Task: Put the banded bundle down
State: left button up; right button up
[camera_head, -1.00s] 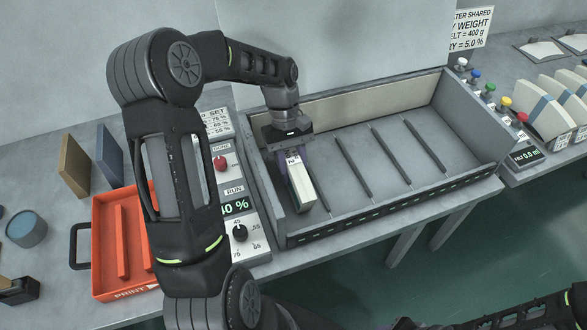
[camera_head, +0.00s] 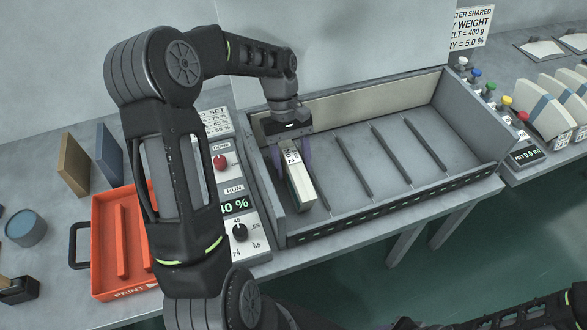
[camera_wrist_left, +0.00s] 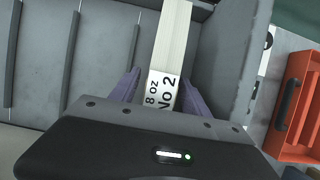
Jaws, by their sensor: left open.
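The banded bundle is a pale block with a white label (camera_head: 297,178) and stands in the leftmost slot of the grey divided tray (camera_head: 420,178). In the left wrist view the bundle (camera_wrist_left: 173,40) shows its label, reading "8 oz No 2". My left gripper (camera_head: 290,158) is open, its purple fingers on both sides of the bundle's labelled end. In the left wrist view the fingers (camera_wrist_left: 160,92) stand apart from the label, with a gap at least on the left. The bundle's underside is hidden.
Thin dividers (camera_head: 392,148) split the tray, and its other slots are empty. A control panel with a red button (camera_head: 220,162) and dial stands left of the tray. An orange tray (camera_head: 103,240) lies further left. Coloured knobs (camera_head: 489,89) line the right side.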

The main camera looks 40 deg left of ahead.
pick_arm(q)
jog(key=b+v, duration=0.1)
jog(key=v, duration=0.4)
jog(key=shift+w+r, duration=0.15)
jog(key=shift+r, duration=0.1)
jog(key=p+v, duration=0.4)
jog(key=p, duration=0.1)
jog(key=shift+r, duration=0.2)
jog(key=shift+a+r+p, duration=0.15)
jog(key=shift+r+p, duration=0.1)
jog(key=shift+p, duration=0.15)
